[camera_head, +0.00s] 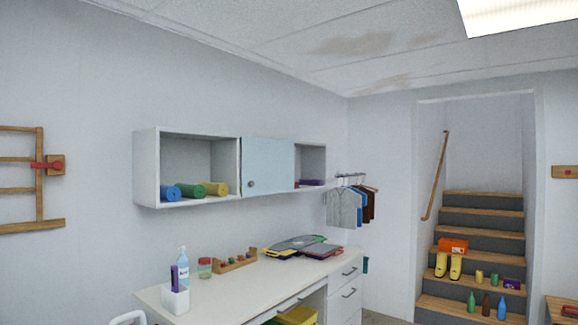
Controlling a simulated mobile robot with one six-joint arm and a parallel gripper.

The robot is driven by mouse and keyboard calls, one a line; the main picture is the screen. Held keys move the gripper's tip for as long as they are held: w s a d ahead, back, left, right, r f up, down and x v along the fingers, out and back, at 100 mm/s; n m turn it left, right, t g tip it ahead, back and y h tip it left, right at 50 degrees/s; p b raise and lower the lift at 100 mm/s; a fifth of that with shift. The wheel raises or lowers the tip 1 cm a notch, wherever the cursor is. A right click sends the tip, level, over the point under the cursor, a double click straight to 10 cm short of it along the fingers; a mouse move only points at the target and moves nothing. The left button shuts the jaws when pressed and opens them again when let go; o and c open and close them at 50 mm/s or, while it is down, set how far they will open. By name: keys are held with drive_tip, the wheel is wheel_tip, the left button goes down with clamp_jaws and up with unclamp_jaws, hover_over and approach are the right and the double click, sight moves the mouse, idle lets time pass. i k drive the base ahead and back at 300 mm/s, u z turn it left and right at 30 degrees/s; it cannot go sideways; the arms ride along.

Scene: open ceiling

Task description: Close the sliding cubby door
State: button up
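A white cubby (147,168) hangs on the left wall above a white counter. Its pale blue sliding door (268,165) with a round dark knob (251,184) covers the middle part. The left part is open and shows a blue, a green and a yellow roll (215,188) inside. A narrower part at the right end is also open, with small purple and red items (309,183) in it. My gripper is not in view.
The white counter (215,287) below holds a bottle (182,262), a white holder (175,298), a jar, a wooden rack and folders (300,246). Small clothes (345,206) hang right of the cubby. Stairs (484,235) with several objects rise at the right.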

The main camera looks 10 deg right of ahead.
sight(269, 164)
drive_tip(key=u, duration=0.15)
drive_tip(key=i, duration=0.9)
drive_tip(key=z, duration=1.5)
drive_tip(key=i, duration=0.6)
drive_tip(key=u, duration=0.3)
